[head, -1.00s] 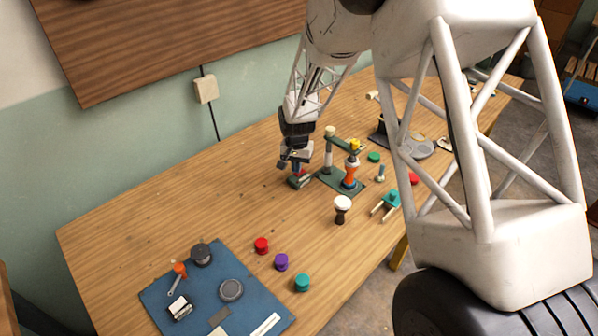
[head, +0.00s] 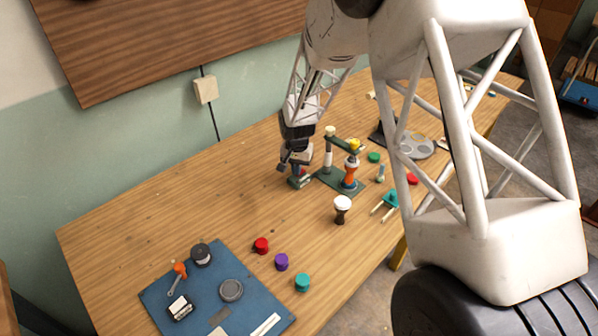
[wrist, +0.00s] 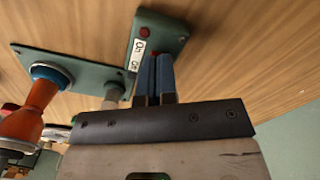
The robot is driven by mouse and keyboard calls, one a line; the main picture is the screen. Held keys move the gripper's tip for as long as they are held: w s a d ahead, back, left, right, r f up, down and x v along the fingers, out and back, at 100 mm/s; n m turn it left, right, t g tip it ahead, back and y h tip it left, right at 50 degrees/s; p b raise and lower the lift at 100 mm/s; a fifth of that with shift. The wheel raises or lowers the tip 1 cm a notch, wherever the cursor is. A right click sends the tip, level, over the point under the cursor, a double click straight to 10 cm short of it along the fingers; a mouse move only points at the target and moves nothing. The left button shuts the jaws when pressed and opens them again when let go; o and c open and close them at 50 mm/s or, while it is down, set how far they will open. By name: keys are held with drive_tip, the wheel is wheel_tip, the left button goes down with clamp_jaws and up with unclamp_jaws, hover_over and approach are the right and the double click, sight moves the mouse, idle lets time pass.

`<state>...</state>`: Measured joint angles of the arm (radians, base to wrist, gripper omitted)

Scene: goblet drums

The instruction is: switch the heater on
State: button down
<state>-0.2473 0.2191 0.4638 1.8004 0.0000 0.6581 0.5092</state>
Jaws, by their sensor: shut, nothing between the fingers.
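A green switch box (wrist: 158,40) with a white On/Off label and a red round spot at one end lies on the table. It also shows in the head view (head: 299,183), partly covered by my gripper. My gripper (wrist: 157,60) is shut and empty, its blue fingers over the box beside the label, near the Off end. A bit of red shows at the fingertips; whether they touch it I cannot tell. Next to the box is a green stand (head: 330,180) with a post and an arm, holding an orange goblet drum (head: 350,174), also in the wrist view (wrist: 30,112).
A goblet drum with a white top (head: 342,208) stands in front of the stand. Red (head: 262,245), purple (head: 281,262) and teal (head: 302,283) pieces lie near a blue mat (head: 230,312) with tools. The table left of my gripper is clear.

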idle(0.4)
drive_tip(key=shift+r, duration=3.4)
